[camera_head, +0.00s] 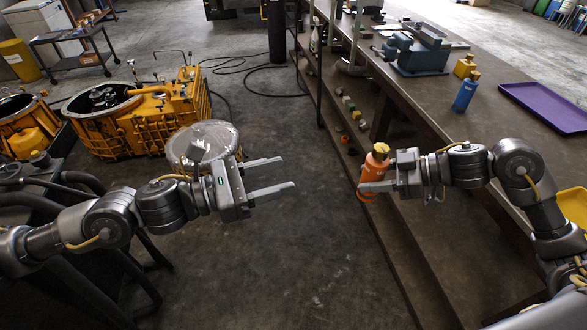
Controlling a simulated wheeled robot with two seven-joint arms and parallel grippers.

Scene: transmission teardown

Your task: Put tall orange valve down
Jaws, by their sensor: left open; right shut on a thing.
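The tall orange valve (375,170) is an orange cylinder with a yellowish top. My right gripper (374,187) is shut on it and holds it nearly upright at the left edge of the workbench (427,124). I cannot tell whether its base touches anything. My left gripper (285,177) is open and empty, to the left of the valve over the floor, with its fingers pointing right.
A blue bottle-like part (465,92) and a yellow part (465,66) stand on the bench near a purple tray (545,106). A blue vise (418,52) sits further back. Yellow transmission housings (150,122) stand on the floor at left. The bench between valve and blue part is clear.

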